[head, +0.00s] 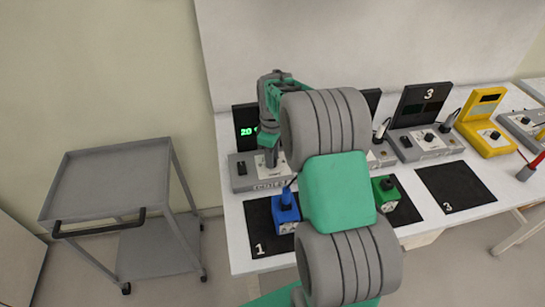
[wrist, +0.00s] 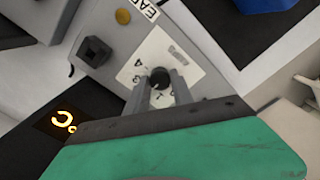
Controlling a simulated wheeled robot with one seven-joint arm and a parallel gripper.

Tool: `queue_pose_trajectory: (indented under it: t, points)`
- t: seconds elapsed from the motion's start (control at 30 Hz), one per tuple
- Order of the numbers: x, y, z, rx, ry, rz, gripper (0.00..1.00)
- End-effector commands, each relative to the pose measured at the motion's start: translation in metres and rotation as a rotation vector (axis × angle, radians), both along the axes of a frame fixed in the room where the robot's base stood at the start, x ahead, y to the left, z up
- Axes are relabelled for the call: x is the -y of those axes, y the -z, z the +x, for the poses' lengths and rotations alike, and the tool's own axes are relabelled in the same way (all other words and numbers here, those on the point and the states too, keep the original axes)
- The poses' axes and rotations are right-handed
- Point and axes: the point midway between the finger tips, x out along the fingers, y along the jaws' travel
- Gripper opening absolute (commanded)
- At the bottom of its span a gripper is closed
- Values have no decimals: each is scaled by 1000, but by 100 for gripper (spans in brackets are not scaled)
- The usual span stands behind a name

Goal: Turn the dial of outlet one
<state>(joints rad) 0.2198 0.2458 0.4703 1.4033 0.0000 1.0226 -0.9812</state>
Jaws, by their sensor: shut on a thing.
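Outlet one is a grey box (head: 243,178) at the left end of the bench, behind the mat marked 1. Its dial is a small black knob (wrist: 160,73) on a white numbered plate in the wrist view. My gripper (head: 271,161) points down at the box. In the wrist view its two grey fingers stand on either side of the knob, shut on it. The fingers hide part of the plate's markings. In the head view my gripper hides the dial. A dark display (head: 245,130) behind the box shows green characters, partly hidden.
A blue device (head: 285,213) stands on the black mat (head: 259,232) marked 1. A green device (head: 386,194) stands to the right, partly behind my arm. More outlet boxes, including a yellow one (head: 484,137), line the bench. A grey cart (head: 110,165) stands left.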

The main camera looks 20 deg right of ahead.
Motion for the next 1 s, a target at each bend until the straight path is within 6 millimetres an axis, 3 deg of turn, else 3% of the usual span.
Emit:
queue_pose_trajectory:
  t: [0.1, 0.13, 0.37, 0.67, 1.0]
  points:
    - [0, -1, 1, 4, 0, -1, 0]
    - [0, -1, 1, 4, 0, -1, 30]
    - [0, -1, 0, 1, 1, 0, 49]
    - [0, -3, 1, 2, 2, -1, 50]
    - [0, -64, 1, 4, 1, -1, 50]
